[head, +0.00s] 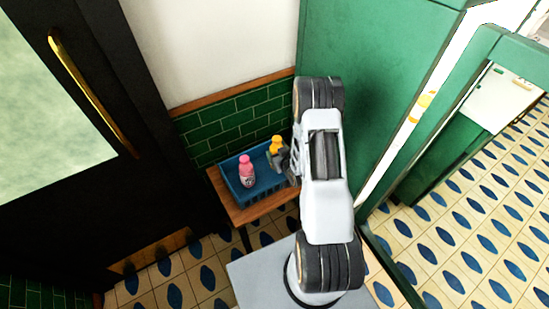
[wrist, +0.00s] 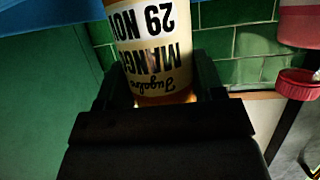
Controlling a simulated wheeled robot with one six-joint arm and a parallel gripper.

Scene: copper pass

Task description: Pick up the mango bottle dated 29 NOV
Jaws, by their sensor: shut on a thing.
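The mango bottle (wrist: 150,45) fills the upper middle of the wrist view, upside down in the picture, with "MANGO" and "29 NOV" readable on its label. My gripper (wrist: 165,95) is shut on it, one dark finger at each side. In the head view the yellow-orange bottle (head: 276,145) shows at my gripper (head: 284,160), over the right back part of the blue crate (head: 238,201). My gripper hides its lower part. I cannot tell whether the bottle touches the crate floor.
A pink bottle (head: 246,170) stands in the crate to the left; a pink bottle with a red cap (wrist: 296,84) shows at the wrist view's right edge. The crate sits on a small wooden table (head: 240,216). A green tiled wall (head: 215,137) is close behind, a green panel (head: 385,80) to the right.

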